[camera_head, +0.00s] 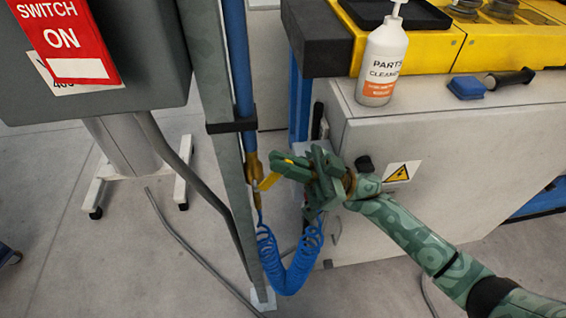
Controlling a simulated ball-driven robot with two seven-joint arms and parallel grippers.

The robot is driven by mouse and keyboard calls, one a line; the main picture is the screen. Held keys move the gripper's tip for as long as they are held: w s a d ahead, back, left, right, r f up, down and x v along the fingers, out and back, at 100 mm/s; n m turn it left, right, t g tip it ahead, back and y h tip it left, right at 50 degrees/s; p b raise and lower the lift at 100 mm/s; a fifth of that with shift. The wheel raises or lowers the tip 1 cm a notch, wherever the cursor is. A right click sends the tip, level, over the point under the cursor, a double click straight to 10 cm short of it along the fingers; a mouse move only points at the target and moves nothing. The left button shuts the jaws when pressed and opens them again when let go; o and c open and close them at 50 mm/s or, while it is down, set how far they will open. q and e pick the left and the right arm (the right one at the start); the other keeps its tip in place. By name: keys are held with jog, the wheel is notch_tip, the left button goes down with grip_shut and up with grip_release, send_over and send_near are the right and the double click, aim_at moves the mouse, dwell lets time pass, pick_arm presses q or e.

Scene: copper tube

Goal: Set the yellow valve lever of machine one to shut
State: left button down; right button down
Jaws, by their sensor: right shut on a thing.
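The yellow valve lever (268,182) sits on the brass valve (252,166) at the lower end of the blue pipe, left of the middle of the head view. My right gripper (284,168) reaches in from the right and is shut on the lever. Its green fingers hide part of the lever, so the exact angle of the lever is hard to tell. My left gripper is not in view.
A grey post (222,150) stands just left of the valve. A coiled blue hose (290,275) hangs below it. A white cabinet (450,150) is at the right, with a cleaner bottle (383,62) above it. A grey box with a red sign (70,40) is at upper left.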

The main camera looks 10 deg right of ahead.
jog(key=c, duration=1.6)
grip_release()
jog(key=shift+o, duration=0.2)
jog(key=b+v, duration=0.1)
jog(key=v, duration=0.6)
jog(key=shift+d, duration=0.25)
jog(key=shift+f, duration=0.15)
